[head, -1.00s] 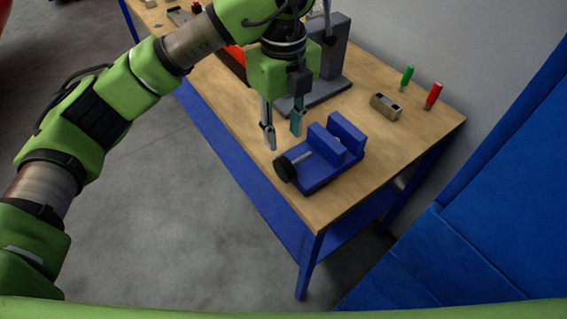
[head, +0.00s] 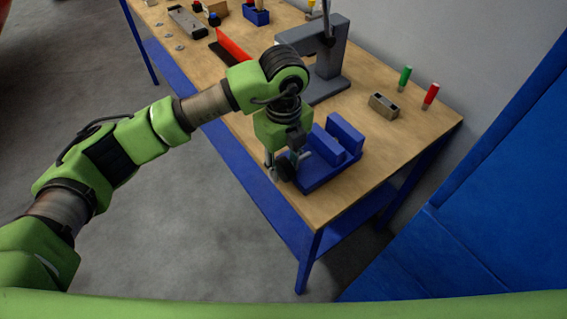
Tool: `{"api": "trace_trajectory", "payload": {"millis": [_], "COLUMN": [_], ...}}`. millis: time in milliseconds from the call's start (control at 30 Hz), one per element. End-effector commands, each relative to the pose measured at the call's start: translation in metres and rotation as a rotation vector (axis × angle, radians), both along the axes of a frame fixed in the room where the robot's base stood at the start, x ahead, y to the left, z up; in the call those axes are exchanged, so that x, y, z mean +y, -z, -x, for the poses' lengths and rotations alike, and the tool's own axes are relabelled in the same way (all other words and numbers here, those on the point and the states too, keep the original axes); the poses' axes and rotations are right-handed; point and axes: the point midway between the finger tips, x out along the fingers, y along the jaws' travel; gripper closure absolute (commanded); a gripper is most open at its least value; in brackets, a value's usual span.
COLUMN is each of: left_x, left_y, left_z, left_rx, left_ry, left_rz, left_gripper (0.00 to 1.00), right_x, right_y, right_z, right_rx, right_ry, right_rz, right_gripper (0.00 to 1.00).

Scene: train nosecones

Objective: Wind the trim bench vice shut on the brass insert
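The blue bench vice (head: 345,134) sits near the front corner of the wooden bench, with a visible gap between its two upright jaws. Its black round handle (head: 286,168) is on the left end, mostly behind my gripper. My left gripper (head: 285,170) points down at the handle. Its fingers appear spread, one on either side of the handle; I cannot tell whether they touch it. I cannot make out the brass insert; the space between the jaws is partly hidden. My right gripper is not in view.
A grey press (head: 330,60) stands behind the vice. A metal block with holes (head: 383,105), a green-handled tool (head: 404,78) and a red-handled one (head: 430,96) are at the back right. The bench (head: 375,165) is clear right of the vice.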

Motion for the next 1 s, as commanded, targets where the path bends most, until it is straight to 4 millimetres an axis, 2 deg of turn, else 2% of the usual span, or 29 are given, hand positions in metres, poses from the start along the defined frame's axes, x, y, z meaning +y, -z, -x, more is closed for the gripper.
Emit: {"api": "trace_trajectory", "payload": {"millis": [33, 100, 133, 367, 567, 1000], "left_x": [0.0, 0.0, 0.0, 0.0, -0.001, -0.004], "left_y": [0.0, 0.0, 0.0, 0.0, 0.002, 0.003], "left_z": [0.0, 0.0, 0.0, 0.0, 0.001, 0.003], "left_rx": [0.0, 0.0, 0.0, -0.006, -0.054, -0.309], "left_ry": [0.0, 0.0, 0.0, 0.0, 0.003, 0.005], "left_rz": [0.0, 0.0, 0.0, -0.004, -0.038, -0.22], "left_gripper": [0.81, 0.99, 1.0, 1.0, 1.0, 1.0], "right_x": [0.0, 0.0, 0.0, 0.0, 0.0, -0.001], "right_y": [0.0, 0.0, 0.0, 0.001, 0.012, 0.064], "right_z": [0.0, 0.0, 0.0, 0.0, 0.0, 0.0], "right_rx": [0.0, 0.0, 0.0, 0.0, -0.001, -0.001], "right_ry": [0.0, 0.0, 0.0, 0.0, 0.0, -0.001], "right_rz": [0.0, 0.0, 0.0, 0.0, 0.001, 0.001], "right_gripper": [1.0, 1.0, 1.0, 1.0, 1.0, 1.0]}}
